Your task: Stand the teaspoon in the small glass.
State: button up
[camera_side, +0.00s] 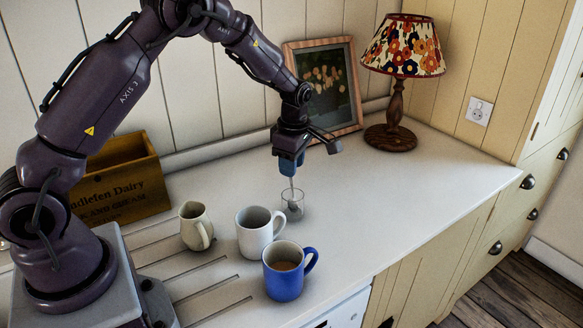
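The small glass (299,197) stands upright on the white counter, right of the middle of the picture. The teaspoon (291,183) hangs upright below my gripper (290,172), and its lower end is inside the glass. The blue fingers of my gripper are directly above the glass and appear shut on the top of the spoon handle. The dark spoon bowl shows through the glass, low down. I cannot tell whether it touches the bottom.
A white mug (251,239), a blue mug of brown drink (283,282) and a cream jug (193,230) stand in front of the glass. Behind are a wooden crate (125,181), a framed picture (335,85) and a lamp (393,112). The counter (430,185) is clear to the right.

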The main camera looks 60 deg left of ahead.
notch_tip(320, 180, up, 11)
jog(key=d, duration=0.1)
jog(key=shift+r, duration=0.2)
dwell(0.8)
jog(key=s+d+r+m+t, duration=0.2)
jog(key=s+d+r+m, duration=0.1)
jog(key=s+m, duration=0.5)
jog(key=s+d+r+m+t, duration=0.1)
jog(key=s+d+r+m, duration=0.2)
jog(key=s+m, duration=0.5)
jog(key=s+d+r+m+t+h, duration=0.1)
jog(key=s+d+r+m, duration=0.3)
jog(key=s+m, duration=0.4)
jog(key=shift+s+t, duration=0.7)
jog(key=shift+t, duration=0.1)
jog(key=shift+d, duration=0.1)
